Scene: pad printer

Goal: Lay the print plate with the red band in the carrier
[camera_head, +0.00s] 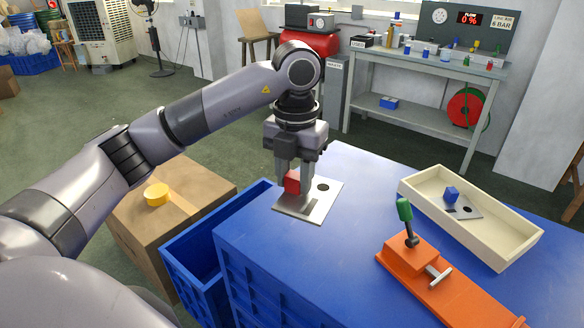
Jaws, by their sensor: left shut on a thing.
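The print plate (322,201) is a thin grey metal sheet with a dark round hole and a dark slot. A red block (292,182) stands up on it. My left gripper (293,178) points down and is shut on this red part. My right gripper is not in view.
A cream tray (418,203) at the right holds another grey plate with a blue block (452,194). The blue top (350,250) is clear between plate and fixture. A blue crate (195,250) and cardboard box (185,212) stand left. A grey workbench (430,70) stands behind.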

